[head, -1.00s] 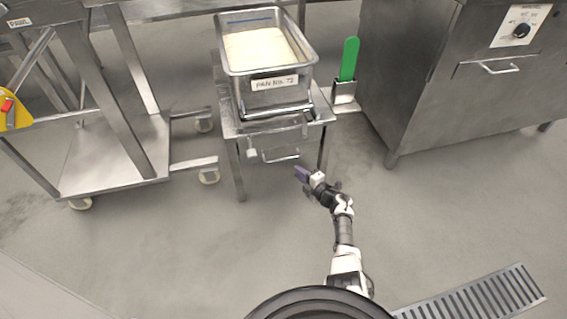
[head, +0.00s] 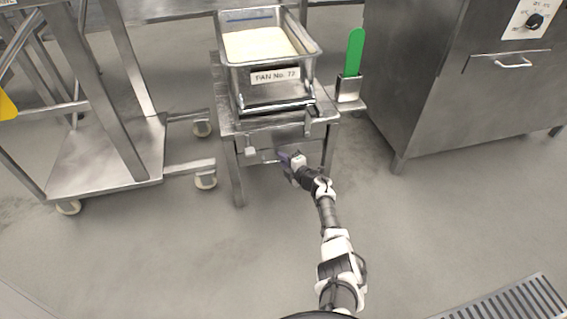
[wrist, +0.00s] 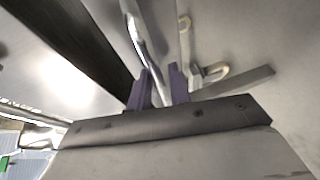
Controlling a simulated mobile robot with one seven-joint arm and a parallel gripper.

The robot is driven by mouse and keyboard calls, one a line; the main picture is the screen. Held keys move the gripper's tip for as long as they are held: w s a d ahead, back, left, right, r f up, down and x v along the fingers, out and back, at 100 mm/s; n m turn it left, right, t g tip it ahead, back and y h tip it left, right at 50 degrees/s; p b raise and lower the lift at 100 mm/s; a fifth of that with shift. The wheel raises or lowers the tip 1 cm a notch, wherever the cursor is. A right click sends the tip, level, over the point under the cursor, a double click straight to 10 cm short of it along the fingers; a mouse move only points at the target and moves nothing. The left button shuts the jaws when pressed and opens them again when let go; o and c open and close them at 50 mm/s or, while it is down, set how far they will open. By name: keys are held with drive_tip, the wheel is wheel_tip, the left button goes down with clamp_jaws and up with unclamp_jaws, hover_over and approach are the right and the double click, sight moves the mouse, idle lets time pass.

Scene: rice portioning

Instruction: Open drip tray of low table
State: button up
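The low table (head: 229,127) is a small steel stand in the middle of the head view. The drip tray (head: 268,141) sits under its top, and its front appears flush with the table. The tray's bar handle (head: 268,158) is partly hidden by my gripper (head: 286,158), which is at the handle's right part. In the wrist view the handle bar (wrist: 149,52) runs between the two purple fingers of my gripper (wrist: 162,72). The fingers are apart, with some gap beside the bar. Contact cannot be made out.
A steel pan (head: 268,76) of rice, labelled PAN No. 72, stands on the table. A green-handled tool (head: 355,52) stands in a holder at its right side. A wheeled rack (head: 110,165) is at left and a steel cabinet (head: 435,95) at right. The floor in front is clear.

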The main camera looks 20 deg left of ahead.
clamp_jaws()
drive_tip(key=shift+d, duration=0.1)
